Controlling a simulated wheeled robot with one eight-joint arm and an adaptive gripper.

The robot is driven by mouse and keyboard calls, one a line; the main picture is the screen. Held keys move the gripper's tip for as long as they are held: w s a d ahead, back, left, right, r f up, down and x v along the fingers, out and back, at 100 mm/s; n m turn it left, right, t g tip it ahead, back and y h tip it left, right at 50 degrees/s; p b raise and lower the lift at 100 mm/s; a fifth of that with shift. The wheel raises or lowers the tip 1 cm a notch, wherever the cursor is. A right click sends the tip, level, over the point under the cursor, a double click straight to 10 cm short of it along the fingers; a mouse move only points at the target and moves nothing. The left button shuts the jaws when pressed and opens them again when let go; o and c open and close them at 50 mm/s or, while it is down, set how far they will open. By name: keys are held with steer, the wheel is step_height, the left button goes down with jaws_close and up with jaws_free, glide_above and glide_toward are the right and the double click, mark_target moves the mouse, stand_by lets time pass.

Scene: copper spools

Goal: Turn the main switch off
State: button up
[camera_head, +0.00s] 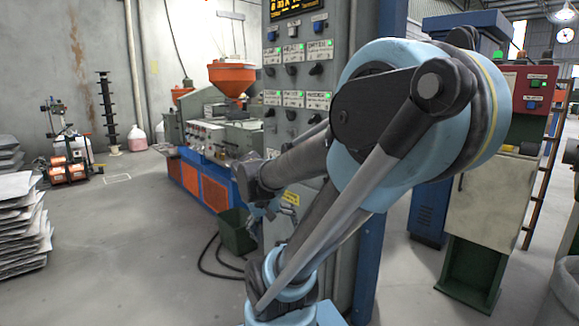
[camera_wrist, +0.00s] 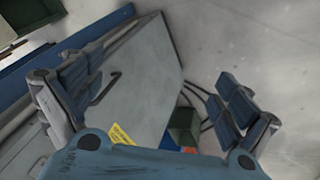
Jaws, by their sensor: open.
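The tall grey control cabinet (camera_head: 282,130) stands at the picture's middle, partly behind my arm. Its front carries rows of dark knobs with white labels and green lamps. I cannot tell which one is the main switch. A yellow label (camera_head: 291,198) sits low on the cabinet; it also shows in the wrist view (camera_wrist: 122,134). My gripper (camera_head: 270,212) is low in front of the cabinet, partly hidden by its own links. In the wrist view my gripper (camera_wrist: 165,95) is open, fingers wide apart and nothing between them. A grey panel (camera_wrist: 150,75) with a dark hooked handle lies beyond the left finger.
A dark green bin (camera_head: 236,232) stands on the floor by the cabinet, with black cables nearby. A blue and orange machine (camera_head: 207,185) with an orange hopper is behind. Stacked sheets (camera_head: 22,225) lie at far left. The floor at front left is clear.

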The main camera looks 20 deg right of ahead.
steer(key=w+d+r+m+t+h, duration=0.1)
steer(key=w+d+r+m+h, duration=0.2)
steer(key=w, duration=0.5)
steer(key=w+d+r+m+h, duration=0.2)
steer(key=w+d+r+h, duration=0.15)
steer(key=w, duration=0.35)
steer(key=w+a+r+m+t+h, duration=0.2)
steer(key=w+m+h, duration=0.1)
steer(key=w, duration=0.3)
steer(key=w+a+r+m+t+h, duration=0.1)
steer(key=w+a+r+m+h, duration=0.15)
steer(key=w, duration=0.45)
steer(key=shift+m+h, duration=0.25)
steer(key=shift+h, duration=0.15)
steer(key=x, duration=1.7)
steer(key=shift+f, duration=0.25)
steer(key=c, duration=1)
